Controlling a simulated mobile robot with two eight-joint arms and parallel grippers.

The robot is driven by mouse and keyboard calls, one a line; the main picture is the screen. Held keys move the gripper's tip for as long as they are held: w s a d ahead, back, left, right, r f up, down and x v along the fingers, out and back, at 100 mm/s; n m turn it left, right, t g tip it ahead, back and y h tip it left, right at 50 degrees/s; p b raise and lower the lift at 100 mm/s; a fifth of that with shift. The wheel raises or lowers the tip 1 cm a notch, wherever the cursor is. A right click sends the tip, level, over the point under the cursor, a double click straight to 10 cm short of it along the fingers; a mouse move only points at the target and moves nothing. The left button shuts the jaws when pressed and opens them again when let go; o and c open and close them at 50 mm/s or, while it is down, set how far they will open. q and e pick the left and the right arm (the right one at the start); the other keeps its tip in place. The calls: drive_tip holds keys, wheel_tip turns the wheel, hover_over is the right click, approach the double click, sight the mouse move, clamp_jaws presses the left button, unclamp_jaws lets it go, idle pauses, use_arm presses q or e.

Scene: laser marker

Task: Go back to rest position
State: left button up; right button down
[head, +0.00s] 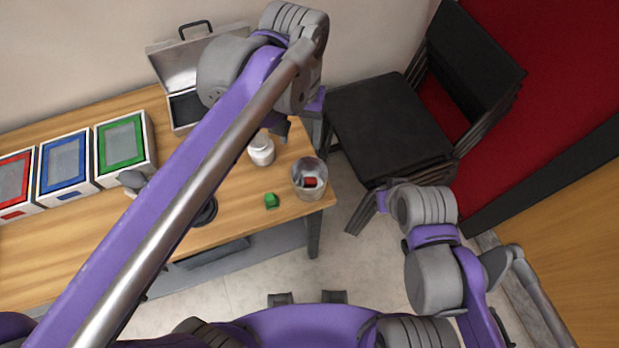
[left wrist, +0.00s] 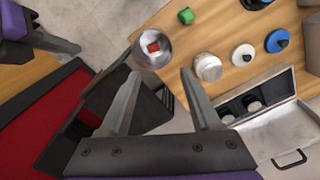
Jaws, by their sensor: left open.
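My left gripper (head: 300,130) hangs over the back right corner of the wooden table (head: 235,225), partly hidden by its own arm in the head view. In the left wrist view the left gripper (left wrist: 160,74) has its two fingers spread apart with nothing between them. The clear cup (head: 309,190) with a red piece in it and the white jar (head: 261,150) are below it, apart from the fingers. My right arm is folded at the right of the head view. Its gripper is mostly hidden there, and its jaws cannot be made out.
A green block (head: 271,201) lies near the table's front edge. An open silver case (head: 180,72) and boxes with red (head: 14,211), blue (head: 42,190) and green (head: 101,155) frames stand along the back. Stacked black chairs (head: 385,125) stand right of the table. Floor in front is clear.

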use_arm(q)
drive_tip(key=shift+r, duration=1.7)
drive_tip(key=s+a+f+n+t, duration=0.1)
drive_tip(key=s+a+f+t, duration=0.2)
drive_tip(key=a+f, duration=0.5)
drive_tip(key=s+a+f+n+t, duration=0.1)
drive_tip(key=s+a+f, duration=0.3)
drive_tip(key=a+f, duration=0.4)
drive_tip(key=shift+a+f+n+t, duration=0.25)
drive_tip(key=shift+a+n+t, duration=0.05)
drive_tip(key=shift+a+t, duration=0.6)
drive_tip(key=shift+r, duration=0.1)
